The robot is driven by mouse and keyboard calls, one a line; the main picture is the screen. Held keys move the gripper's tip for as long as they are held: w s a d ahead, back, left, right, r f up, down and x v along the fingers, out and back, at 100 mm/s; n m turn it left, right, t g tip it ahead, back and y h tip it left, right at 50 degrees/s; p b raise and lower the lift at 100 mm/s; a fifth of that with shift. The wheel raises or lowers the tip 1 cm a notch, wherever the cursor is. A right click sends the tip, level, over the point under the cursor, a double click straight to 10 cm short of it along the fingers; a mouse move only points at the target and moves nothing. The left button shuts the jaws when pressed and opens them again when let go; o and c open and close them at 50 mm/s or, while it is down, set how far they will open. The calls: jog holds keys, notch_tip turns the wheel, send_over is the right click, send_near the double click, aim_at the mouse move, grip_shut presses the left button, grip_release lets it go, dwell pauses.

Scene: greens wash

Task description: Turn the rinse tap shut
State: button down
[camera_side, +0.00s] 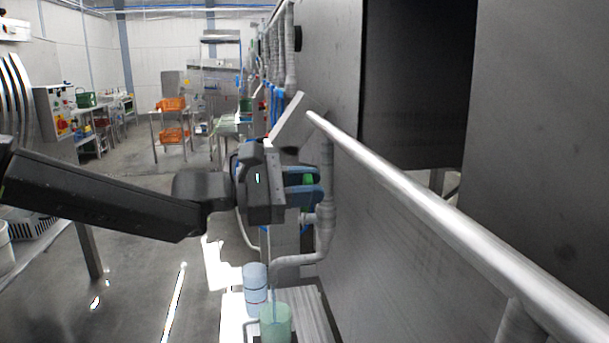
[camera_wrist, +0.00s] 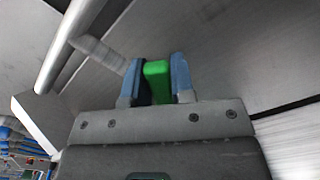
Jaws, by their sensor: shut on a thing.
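My gripper (camera_side: 303,183) is at the pipework on the grey wall, its blue fingers pointing right. It is shut on the green tap handle (camera_side: 308,180), which shows only partly between the fingers. In the wrist view, the green tap handle (camera_wrist: 157,82) stands between the two blue fingers of my gripper (camera_wrist: 157,75). The tap's grey pipe (camera_side: 325,215) runs down and bends left into a spout (camera_side: 290,261). A thin pale-blue stream (camera_side: 273,284) shows below the spout, above a translucent green container (camera_side: 276,325). The tap body is largely hidden by my gripper.
A translucent blue container (camera_side: 255,277) stands just behind the green one, on a pale ridged surface (camera_side: 312,315). A long metal rail (camera_side: 420,205) runs along the wall at right. Orange crates (camera_side: 172,104) are far back. Open wet floor (camera_side: 140,265) lies to the left.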

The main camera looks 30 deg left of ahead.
jog(key=s+d+f+m, duration=0.3)
jog(key=f+m, duration=0.5)
jog(key=m, duration=0.4)
jog(key=shift+s+d+f, duration=0.2)
jog(key=shift+f, duration=0.1)
dwell(0.3)
jog(key=c, duration=1)
grip_release()
jog(key=shift+o, duration=0.2)
jog(key=shift+a, duration=0.1)
jog(key=v, duration=0.7)
jog(key=shift+s, duration=0.2)
